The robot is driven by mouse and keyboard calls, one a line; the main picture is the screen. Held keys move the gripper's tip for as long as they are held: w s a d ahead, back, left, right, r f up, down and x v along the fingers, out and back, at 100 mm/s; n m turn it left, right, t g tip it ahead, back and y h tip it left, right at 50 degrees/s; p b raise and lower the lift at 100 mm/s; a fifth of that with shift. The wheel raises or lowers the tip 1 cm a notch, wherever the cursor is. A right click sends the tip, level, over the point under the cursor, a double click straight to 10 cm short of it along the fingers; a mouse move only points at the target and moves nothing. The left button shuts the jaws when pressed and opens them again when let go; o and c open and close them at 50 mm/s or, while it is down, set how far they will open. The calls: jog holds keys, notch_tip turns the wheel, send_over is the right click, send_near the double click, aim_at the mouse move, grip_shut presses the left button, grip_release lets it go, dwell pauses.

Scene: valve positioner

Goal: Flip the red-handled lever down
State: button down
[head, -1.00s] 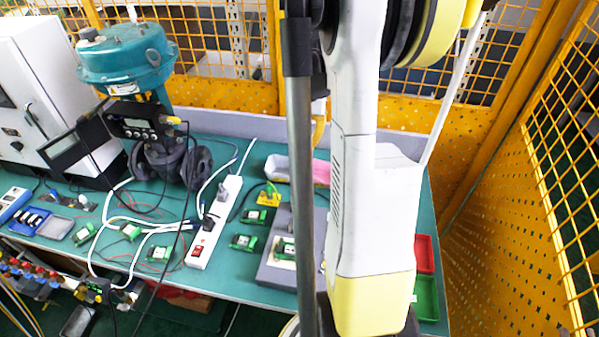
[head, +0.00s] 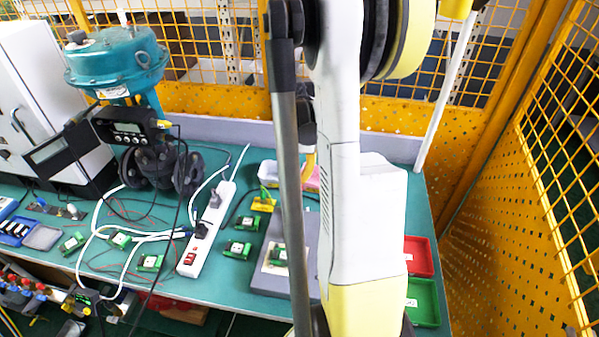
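Several small red parts (head: 27,285) sit in a row on a fitting at the lower left edge of the head view, below the front edge of the bench. They are too small to tell which, if any, is the red-handled lever, or whether it is up or down. My white and yellow arm fills the middle of the view, well to the right of them. My gripper is not visible, so its opening and anything in it are hidden.
A teal valve actuator (head: 118,62) with a positioner box (head: 128,128) stands at the bench's back left. A white power strip (head: 207,235), cables and small green boards lie on the teal bench (head: 235,298). Red (head: 418,257) and green (head: 424,302) trays are right. Yellow mesh fencing (head: 480,160) encloses the bench.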

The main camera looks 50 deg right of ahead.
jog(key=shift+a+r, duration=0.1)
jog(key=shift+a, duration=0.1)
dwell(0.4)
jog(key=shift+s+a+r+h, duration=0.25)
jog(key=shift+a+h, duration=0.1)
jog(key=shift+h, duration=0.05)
